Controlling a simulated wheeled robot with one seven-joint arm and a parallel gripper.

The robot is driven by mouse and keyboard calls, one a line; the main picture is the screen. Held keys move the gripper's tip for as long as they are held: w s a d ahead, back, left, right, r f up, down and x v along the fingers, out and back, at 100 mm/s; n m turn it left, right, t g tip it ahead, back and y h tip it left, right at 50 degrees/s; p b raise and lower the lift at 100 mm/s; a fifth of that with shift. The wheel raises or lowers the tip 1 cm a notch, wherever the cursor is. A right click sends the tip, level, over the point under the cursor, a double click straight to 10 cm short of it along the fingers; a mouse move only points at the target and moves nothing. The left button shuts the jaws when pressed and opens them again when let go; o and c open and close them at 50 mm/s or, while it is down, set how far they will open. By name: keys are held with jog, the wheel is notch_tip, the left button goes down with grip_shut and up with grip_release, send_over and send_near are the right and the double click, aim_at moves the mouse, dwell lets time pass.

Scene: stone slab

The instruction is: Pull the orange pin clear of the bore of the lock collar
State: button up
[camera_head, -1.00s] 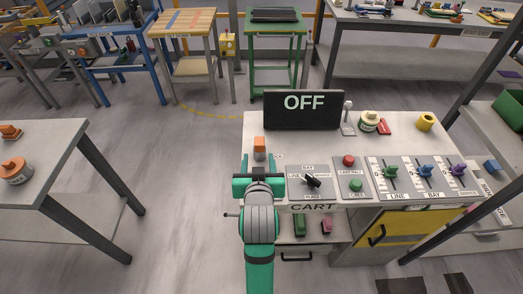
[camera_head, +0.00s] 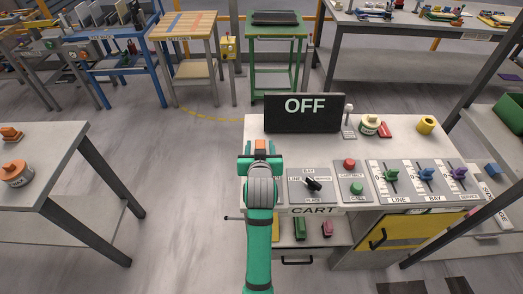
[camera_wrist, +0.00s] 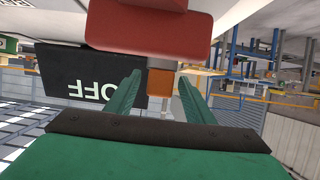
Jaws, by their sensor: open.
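The orange pin (camera_head: 261,146) shows as a small orange block just beyond my gripper (camera_head: 260,159) at the left of the cart panel. In the wrist view the orange pin head (camera_wrist: 160,82) is between my two green fingers, with a gap on each side. A short grey stem joins it to a red block (camera_wrist: 150,28), which may be the lock collar; its bore is hidden. My gripper (camera_wrist: 158,98) is open and empty. In the head view my wrist hides what is below the pin.
A black sign reading OFF (camera_head: 305,113) stands behind and right of the pin. Right of my gripper are a black selector (camera_head: 312,184), red and green buttons and coloured sliders (camera_head: 425,174). A yellow ring (camera_head: 426,124) lies at the far right.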

jog(key=shift+d, duration=0.1)
grip_shut()
jog(key=shift+w+r, duration=0.1)
jog(key=shift+r, duration=2.8)
jog(key=shift+r, duration=0.15)
notch_tip(320, 180, up, 6)
jog(key=shift+f, duration=0.1)
dwell(0.3)
